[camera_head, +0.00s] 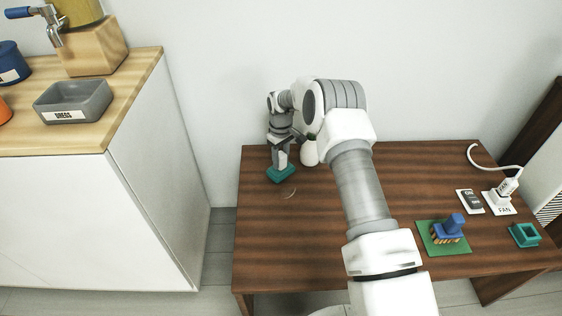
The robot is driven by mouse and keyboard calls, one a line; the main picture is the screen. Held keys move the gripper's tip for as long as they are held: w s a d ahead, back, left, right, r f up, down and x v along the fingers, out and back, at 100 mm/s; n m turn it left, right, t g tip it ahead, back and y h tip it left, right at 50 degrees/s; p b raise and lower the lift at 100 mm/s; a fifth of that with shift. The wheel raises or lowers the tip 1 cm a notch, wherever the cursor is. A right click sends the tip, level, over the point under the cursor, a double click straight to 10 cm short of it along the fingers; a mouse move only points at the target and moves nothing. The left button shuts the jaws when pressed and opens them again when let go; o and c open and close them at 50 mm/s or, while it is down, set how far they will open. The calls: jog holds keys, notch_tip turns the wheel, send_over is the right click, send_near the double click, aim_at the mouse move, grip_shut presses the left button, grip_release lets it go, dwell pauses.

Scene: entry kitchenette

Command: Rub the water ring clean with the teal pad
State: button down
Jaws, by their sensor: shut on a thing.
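The teal pad (281,174) is at the left part of the dark wooden table (262,237). My gripper (281,161) points down and is shut on the teal pad. The pad is at or very near the tabletop; I cannot tell whether it presses on it. A small pale curved mark (290,193), part of the water ring, shows just right of and in front of the pad. The rest of the ring is not visible, perhaps under the pad.
A white rounded object (309,153) stands close behind my gripper, partly hidden by my arm. On the right are a blue stamp-like block (453,228) on a green mat (430,241), a teal open box (524,235), a switch (470,201) and a FAN plug (501,196).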

jog(key=shift+s+r+p, duration=0.1)
jog(key=shift+s+p, duration=0.6)
jog(key=shift+s, duration=0.25)
jog(key=shift+s+p, duration=0.4)
jog(key=shift+s, duration=0.55)
jog(key=shift+s+p, duration=0.45)
jog(key=shift+s, duration=0.4)
jog(key=shift+s+p, duration=0.75)
jog(key=shift+s, duration=1.4)
jog(key=shift+s+f, duration=0.25)
jog(key=shift+s, duration=0.35)
notch_tip(320, 180, up, 6)
jog(key=p, duration=0.3)
jog(key=shift+w+p, duration=0.15)
jog(key=shift+p, duration=0.25)
jog(key=shift+r, duration=0.2)
